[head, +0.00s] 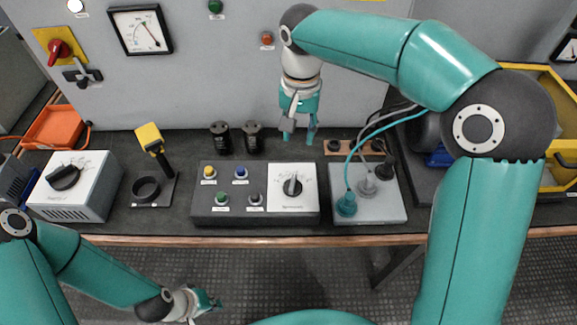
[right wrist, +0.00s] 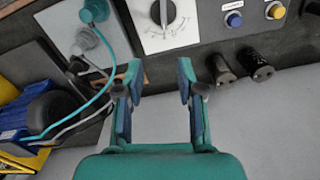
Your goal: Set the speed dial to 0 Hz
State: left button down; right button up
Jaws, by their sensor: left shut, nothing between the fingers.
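A dark pointer knob (head: 292,186) sits on a white scale plate at the right of the grey control box (head: 210,220). Its pointer stands roughly upright; the scale marks are too small to read. The knob also shows at the top of the right wrist view (right wrist: 163,14). Another black dial (head: 64,177) is on the white box at the left. Which one is labelled as speed I cannot read. My right gripper (head: 298,137) is open and empty, behind and above the control box, apart from the knob. My left gripper (head: 208,302) is shut and empty, in front of the bench.
Two black cylinders (head: 236,137) stand behind the control box. A plate with plugged cables (head: 395,207) is at its right. A yellow-headed tool (head: 150,138) and black ring holder (head: 146,189) are at its left.

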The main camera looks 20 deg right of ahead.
aim_at(294, 177)
jog(key=f, duration=1.6)
jog(key=shift+w+a+f, duration=0.15)
jog(key=shift+a+f, duration=0.05)
jog(key=shift+a, duration=0.15)
grip_shut()
